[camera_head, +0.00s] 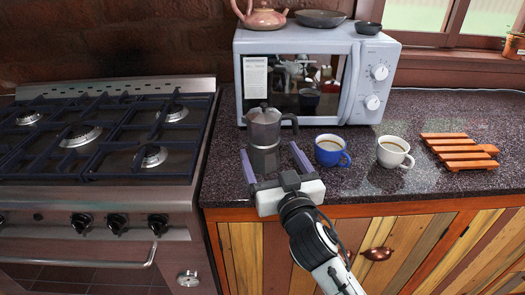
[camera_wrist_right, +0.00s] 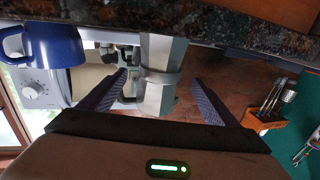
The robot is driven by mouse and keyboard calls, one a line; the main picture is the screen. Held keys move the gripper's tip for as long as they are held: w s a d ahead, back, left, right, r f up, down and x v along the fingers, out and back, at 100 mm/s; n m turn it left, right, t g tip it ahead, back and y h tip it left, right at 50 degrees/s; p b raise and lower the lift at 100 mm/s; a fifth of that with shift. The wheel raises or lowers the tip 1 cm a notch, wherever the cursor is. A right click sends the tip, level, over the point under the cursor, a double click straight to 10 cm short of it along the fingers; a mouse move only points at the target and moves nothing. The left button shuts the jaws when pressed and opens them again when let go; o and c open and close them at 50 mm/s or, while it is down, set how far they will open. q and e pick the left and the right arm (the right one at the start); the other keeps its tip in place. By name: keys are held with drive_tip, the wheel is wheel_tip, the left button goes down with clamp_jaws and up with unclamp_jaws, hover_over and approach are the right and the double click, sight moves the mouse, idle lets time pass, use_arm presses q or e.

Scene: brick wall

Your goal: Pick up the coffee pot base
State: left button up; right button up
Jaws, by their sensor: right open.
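The coffee pot (camera_head: 264,130) is a grey metal moka pot with a dark handle to its right. It stands on the dark speckled counter in front of the microwave. Its base (camera_head: 264,158) is the lower faceted part. My right gripper (camera_head: 272,152) is open, with one purple finger at each side of the base. In the right wrist view, the pot base (camera_wrist_right: 156,92) shows upside down between the two fingers (camera_wrist_right: 158,85), with gaps visible on both sides. My left gripper is not in view.
A blue cup of coffee (camera_head: 331,151) and a white cup of coffee (camera_head: 394,152) stand right of the pot. A wooden trivet (camera_head: 460,151) lies farther right. The microwave (camera_head: 370,85) is behind, and the gas stove (camera_head: 95,140) is on the left.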

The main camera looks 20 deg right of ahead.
drive_tip(key=w, duration=0.6)
drive_tip(key=shift+w+d+f, duration=0.15)
drive_tip(key=shift+w+f, duration=0.05)
drive_tip(key=shift+f, duration=0.2)
drive_tip(key=c, duration=1.1)
drive_tip(key=shift+r+p, duration=0.15)
drive_tip(key=shift+p, duration=0.15)
drive_tip(key=shift+c, duration=1.4)
